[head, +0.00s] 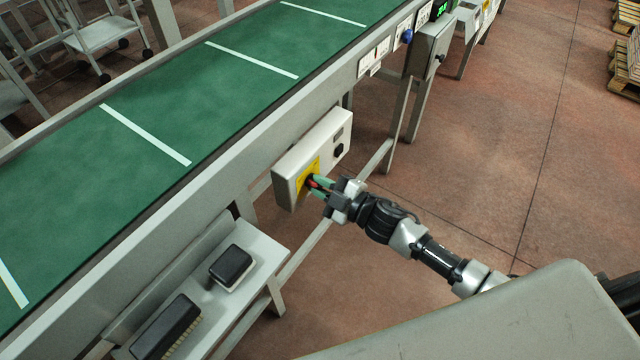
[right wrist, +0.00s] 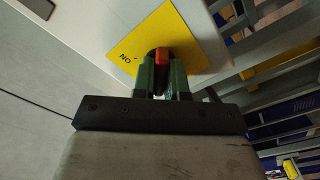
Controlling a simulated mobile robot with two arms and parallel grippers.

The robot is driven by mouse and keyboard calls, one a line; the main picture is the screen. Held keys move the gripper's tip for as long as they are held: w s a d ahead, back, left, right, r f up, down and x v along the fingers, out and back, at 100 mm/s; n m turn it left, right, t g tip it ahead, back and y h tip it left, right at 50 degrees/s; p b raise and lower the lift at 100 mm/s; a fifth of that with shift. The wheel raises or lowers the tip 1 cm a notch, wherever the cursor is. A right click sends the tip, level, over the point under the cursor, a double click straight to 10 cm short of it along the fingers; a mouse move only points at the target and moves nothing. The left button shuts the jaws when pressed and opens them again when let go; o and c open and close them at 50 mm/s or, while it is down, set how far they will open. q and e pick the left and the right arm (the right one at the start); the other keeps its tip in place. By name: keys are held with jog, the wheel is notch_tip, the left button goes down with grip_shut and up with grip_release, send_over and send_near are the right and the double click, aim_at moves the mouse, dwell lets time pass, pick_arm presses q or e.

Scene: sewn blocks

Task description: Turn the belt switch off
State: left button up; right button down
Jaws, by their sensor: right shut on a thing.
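The belt switch is a red knob (head: 312,184) on a yellow plate (head: 304,179), on the front of a light grey control box (head: 300,160) fixed to the conveyor's side. My right gripper (head: 321,187) is at the switch, its green fingertips on either side of the red knob. In the right wrist view the red knob (right wrist: 162,62) shows between the fingers, shut on it, with the yellow plate (right wrist: 165,40) behind. Lettering that reads "NO" in this tilted view is on the plate; the rest is hidden by the fingers. My left gripper is not in view.
The green conveyor belt (head: 160,110) with white cross stripes runs behind the box. A low shelf (head: 262,262) below holds two dark brushes or blocks (head: 232,267). Open floor (head: 480,130) lies to the right.

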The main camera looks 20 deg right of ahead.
jog(key=c, duration=1.2)
grip_release()
jog(key=shift+o, duration=0.2)
jog(key=b+v, duration=0.1)
jog(key=v, duration=0.9)
jog(key=shift+s+d, duration=0.25)
jog(key=shift+s, duration=0.1)
jog(key=d+f+m+h, duration=0.5)
jog(key=f+h, duration=0.1)
jog(key=f, duration=0.8)
jog(key=s+d+f+m+g+h, duration=0.25)
jog(key=s+f, duration=0.25)
jog(key=f, duration=0.3)
jog(key=s+d+f+m+g+h, duration=0.1)
jog(key=s+f+m+g, duration=0.15)
jog(key=s+f, duration=0.4)
jog(key=s+a+f+m+g, duration=0.2)
jog(key=s+f, duration=0.6)
jog(key=s, duration=0.4)
jog(key=s+a+f+m+g+h, duration=0.1)
jog(key=s+a+f+g, duration=0.3)
jog(key=s, duration=0.8)
notch_tip(320, 180, down, 4)
jog(key=shift+r+m+g, duration=0.1)
jog(key=shift+m+g, duration=0.6)
jog(key=shift+g, duration=0.4)
